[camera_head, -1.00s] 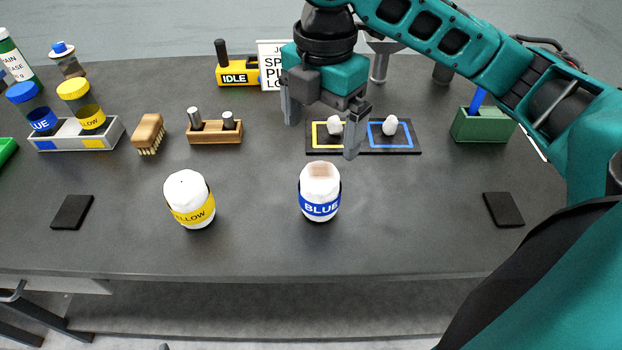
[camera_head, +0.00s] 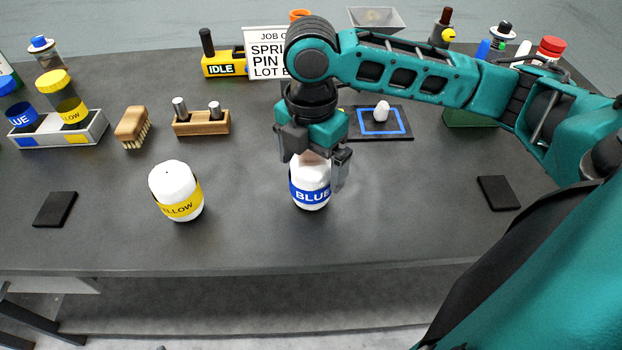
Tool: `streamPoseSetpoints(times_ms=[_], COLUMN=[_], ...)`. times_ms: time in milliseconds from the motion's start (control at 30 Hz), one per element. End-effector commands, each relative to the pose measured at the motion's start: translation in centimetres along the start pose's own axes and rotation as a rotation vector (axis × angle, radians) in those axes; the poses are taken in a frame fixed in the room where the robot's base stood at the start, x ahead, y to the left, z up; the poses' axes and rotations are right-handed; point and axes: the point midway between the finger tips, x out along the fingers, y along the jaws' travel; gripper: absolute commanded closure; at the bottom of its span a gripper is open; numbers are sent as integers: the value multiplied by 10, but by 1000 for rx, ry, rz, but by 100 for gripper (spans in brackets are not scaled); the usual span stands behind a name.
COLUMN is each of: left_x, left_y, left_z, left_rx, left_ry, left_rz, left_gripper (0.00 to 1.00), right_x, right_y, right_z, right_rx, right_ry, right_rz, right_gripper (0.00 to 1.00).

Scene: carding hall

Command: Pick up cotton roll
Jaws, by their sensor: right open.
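A white cotton roll with a blue band marked BLUE (camera_head: 311,195) stands upright on the dark table, its top partly hidden by my gripper. My right gripper (camera_head: 313,172) is open, pointing down at the top of this roll, with one finger on each side. Whether the fingers touch the roll I cannot tell. A second white cotton roll with a yellow band (camera_head: 178,190) stands upright to the left, apart from the gripper. My left gripper is not in view.
Behind the gripper lies a dark tray with a blue square (camera_head: 398,137) and a small white tuft. A wooden block with two metal pins (camera_head: 202,125), a brush (camera_head: 133,125) and a jar rack (camera_head: 90,133) stand at back left. Dark pads (camera_head: 55,209) (camera_head: 498,193) lie left and right. The front is clear.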

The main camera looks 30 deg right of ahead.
Motion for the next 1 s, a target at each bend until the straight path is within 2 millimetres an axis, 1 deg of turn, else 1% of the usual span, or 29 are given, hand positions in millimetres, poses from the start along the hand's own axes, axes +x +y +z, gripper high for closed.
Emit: streamPoseSetpoints(times_ms=[33,100,300,867,900,1000], left_x=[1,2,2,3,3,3], left_y=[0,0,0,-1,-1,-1], left_z=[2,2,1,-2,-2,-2], left_rx=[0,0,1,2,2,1], left_ry=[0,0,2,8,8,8], left_rz=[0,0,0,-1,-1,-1], left_gripper=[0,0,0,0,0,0], right_x=[8,11,10,10,10,10], right_y=[-1,0,0,0,0,0], right_z=[0,1,0,0,0,0], right_rx=[0,0,0,0,0,0], right_ry=[0,-1,-1,-1,-1,-1], right_rz=[-3,0,1,1,1,1], right_gripper=[0,0,1,55,56,56])
